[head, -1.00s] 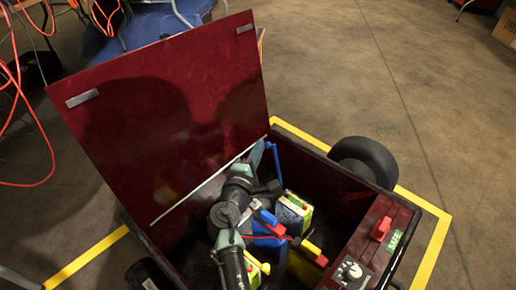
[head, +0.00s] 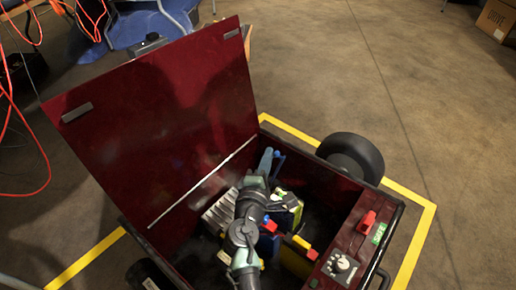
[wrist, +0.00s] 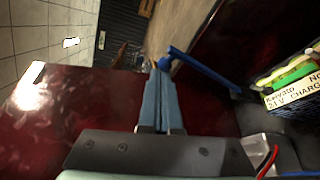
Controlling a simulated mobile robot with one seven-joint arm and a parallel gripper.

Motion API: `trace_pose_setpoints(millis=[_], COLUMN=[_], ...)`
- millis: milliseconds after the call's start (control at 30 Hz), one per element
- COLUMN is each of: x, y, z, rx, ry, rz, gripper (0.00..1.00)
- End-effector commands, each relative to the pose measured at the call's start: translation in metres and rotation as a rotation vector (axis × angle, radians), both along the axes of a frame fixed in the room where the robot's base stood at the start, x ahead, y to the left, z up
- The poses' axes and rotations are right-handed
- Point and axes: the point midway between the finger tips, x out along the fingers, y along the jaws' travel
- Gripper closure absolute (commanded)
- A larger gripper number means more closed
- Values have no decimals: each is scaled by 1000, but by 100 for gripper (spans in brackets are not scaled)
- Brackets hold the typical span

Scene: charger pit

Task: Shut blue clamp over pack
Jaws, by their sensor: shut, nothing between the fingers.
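The blue clamp (head: 278,162) is a thin lever standing raised behind the pack, tilted to the right. In the wrist view its blue bar (wrist: 205,72) runs from a round knob down toward the pack's side. The pack (head: 291,211) has a green and yellow top and sits in the open red box; its white label shows in the wrist view (wrist: 292,92). My gripper (head: 268,154) is shut and empty, just left of the lever. In the wrist view the fingertips (wrist: 161,78) meet the knob; I cannot tell if they touch.
The raised red lid (head: 150,120) stands left of my arm. A yellow-and-red part (head: 300,245) and a grey ribbed block (head: 219,212) are also in the box. The right panel carries a red switch (head: 367,221) and a dial (head: 342,264). Black wheels flank the box.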

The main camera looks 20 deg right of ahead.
Motion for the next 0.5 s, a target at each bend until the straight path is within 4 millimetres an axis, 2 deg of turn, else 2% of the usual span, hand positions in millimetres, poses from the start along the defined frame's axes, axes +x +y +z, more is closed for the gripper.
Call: trace_pose_setpoints(millis=[200, 500], x=[-23, -47], y=[-16, -33], z=[-4, -17], rx=[1, 0], ry=[2, 1], rz=[-1, 0], gripper=[100, 100])
